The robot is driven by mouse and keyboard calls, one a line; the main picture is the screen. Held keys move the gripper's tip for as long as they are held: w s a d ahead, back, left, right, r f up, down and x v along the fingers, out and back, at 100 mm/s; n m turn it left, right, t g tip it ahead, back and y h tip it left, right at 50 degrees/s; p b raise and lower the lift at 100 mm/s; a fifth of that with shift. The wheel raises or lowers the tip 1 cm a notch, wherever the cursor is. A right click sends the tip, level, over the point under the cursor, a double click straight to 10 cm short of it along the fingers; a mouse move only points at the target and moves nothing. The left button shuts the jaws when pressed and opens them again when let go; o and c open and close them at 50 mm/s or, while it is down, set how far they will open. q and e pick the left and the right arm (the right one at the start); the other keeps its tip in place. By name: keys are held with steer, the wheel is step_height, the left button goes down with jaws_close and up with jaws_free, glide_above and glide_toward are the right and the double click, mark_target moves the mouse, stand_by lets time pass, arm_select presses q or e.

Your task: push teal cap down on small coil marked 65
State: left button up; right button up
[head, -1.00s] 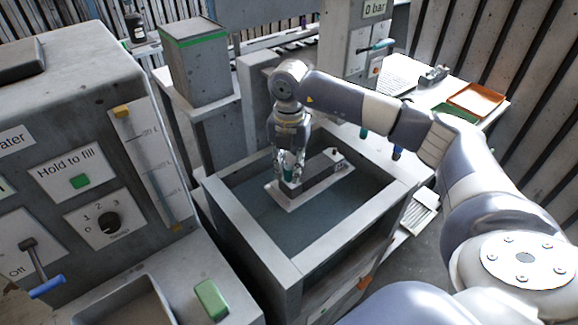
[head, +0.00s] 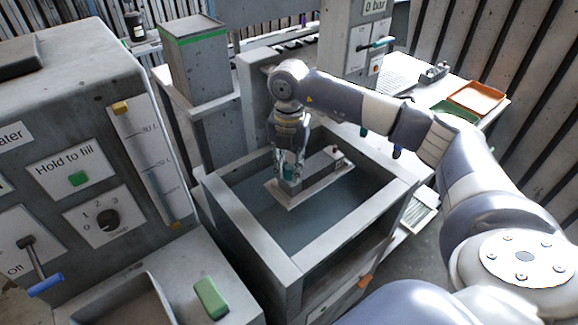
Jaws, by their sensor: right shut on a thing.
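My right gripper (head: 289,168) reaches down into the open grey tank (head: 228,212) and is shut on a small teal cap (head: 288,173). The cap sits at the left end of a light grey block on a flat plate (head: 293,207) inside the tank. The fingers partly cover the cap, and I cannot tell whether it is seated. No coil or 65 marking can be made out at this size. My left gripper does not show.
A grey machine with a green Hold to fill button (head: 79,178) and a blue-handled lever (head: 45,285) stands at left. A green-banded bin (head: 195,60) stands behind the tank. An orange tray (head: 477,98) lies on the right table. The tank walls surround my gripper.

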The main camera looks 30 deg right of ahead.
steer(key=shift+f, duration=0.2)
steer(key=o, duration=1)
steer(key=shift+c, duration=0.2)
step_height(320, 180, up, 12)
stand_by(0.3)
